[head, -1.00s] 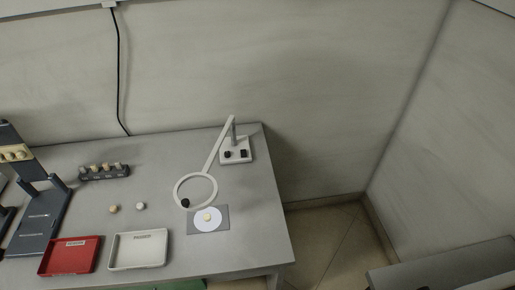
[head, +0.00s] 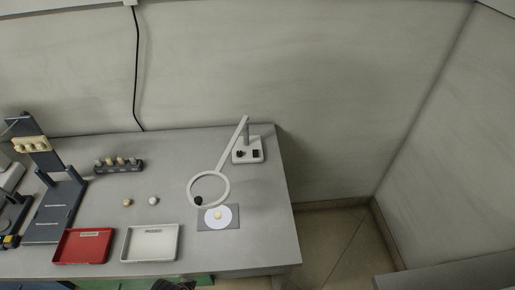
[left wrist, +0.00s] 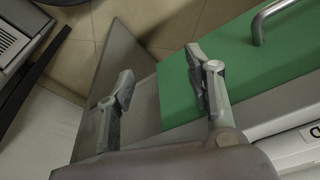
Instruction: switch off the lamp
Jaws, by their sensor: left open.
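The lamp is a pale ring (head: 222,179) on a slanted arm, rising from a white base (head: 247,157) at the table's back right corner. Two small black controls (head: 255,154) sit on the base; their setting is too small to read. A black knob (head: 198,201) is on the ring's lower left. I cannot tell whether the lamp is lit. My left gripper (left wrist: 160,76) is open and empty in the left wrist view, near a green panel, with the lamp out of that view. A dark piece at the head view's bottom edge may be part of my arm. My right gripper is not in view.
A grey plate with a white disc (head: 229,224) lies under the ring. A red tray (head: 62,247) and a white tray (head: 127,247) stand at the front; two small balls and a block of knobs (head: 123,168) lie behind. A dark stand (head: 50,215) is at left. A green panel (left wrist: 250,60) has a handle.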

